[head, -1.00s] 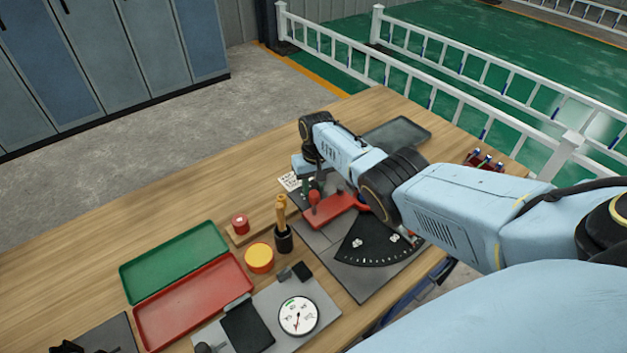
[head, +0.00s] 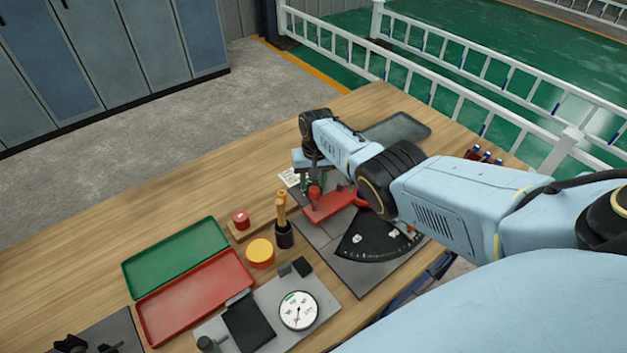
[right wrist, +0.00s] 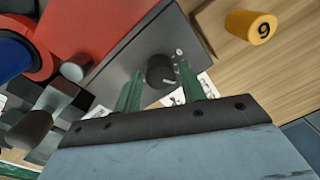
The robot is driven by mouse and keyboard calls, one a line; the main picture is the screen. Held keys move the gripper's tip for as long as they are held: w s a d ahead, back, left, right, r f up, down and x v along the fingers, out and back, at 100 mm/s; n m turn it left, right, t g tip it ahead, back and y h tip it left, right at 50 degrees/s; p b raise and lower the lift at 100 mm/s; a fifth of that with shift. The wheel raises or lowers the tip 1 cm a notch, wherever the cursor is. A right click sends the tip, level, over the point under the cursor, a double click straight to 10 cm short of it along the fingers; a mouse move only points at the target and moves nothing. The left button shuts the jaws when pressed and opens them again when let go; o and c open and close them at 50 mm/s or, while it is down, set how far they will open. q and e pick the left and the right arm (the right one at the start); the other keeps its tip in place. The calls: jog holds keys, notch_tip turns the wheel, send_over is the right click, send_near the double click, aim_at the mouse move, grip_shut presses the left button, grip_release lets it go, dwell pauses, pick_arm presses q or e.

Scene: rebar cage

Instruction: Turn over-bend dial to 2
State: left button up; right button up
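The over-bend dial is a small black knob (right wrist: 161,71) with a light pointer mark, on a dark grey plate in the right wrist view. White marks and a printed label lie beside it. My right gripper (right wrist: 160,80) is open, its two green fingers apart with the knob between their tips; I cannot tell whether they touch it. In the head view my right gripper (head: 312,182) points down at the far end of the bending station, and the dial is hidden there. The bender has a red arm (head: 330,206) and a black fan-shaped scale (head: 372,240). My left gripper is not in view.
A yellow numbered piece (right wrist: 250,26) is near the plate. Green (head: 175,258) and red (head: 195,298) trays, a tool holder (head: 284,236) and a round gauge (head: 299,311) stand to the left of the bender. The table's far left is clear.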

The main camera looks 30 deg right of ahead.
aim_at(314, 182)
jog(key=shift+o, duration=1.1)
notch_tip(314, 182, up, 6)
jog(key=p, duration=0.3)
jog(key=shift+d, duration=0.15)
notch_tip(314, 182, up, 7)
jog(key=p, duration=0.1)
jog(key=shift+s+r, duration=0.15)
jog(key=shift+r, duration=0.05)
jog(key=shift+d+f, duration=0.1)
